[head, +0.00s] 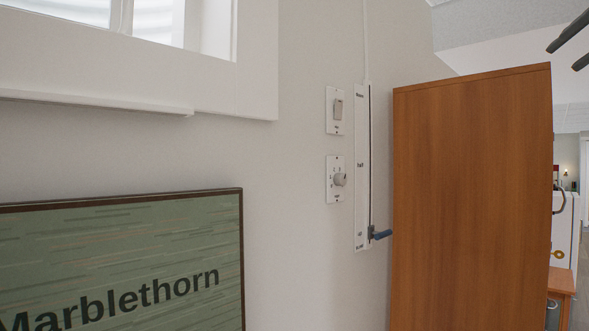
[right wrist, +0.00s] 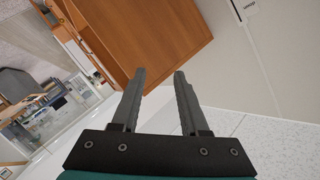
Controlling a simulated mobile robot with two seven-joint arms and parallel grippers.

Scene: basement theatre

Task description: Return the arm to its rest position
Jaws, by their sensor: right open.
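My right gripper (head: 564,57) shows only as two dark fingertips at the top right edge of the head view. In the right wrist view my right gripper (right wrist: 160,73) is open, its two grey fingers apart with nothing between them. The fingers point toward a brown wooden cabinet (right wrist: 150,35), and I cannot tell the exact distance. My left gripper is not in view.
A green Marblethorn sign (head: 120,265) hangs lower left, under a window (head: 120,15).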

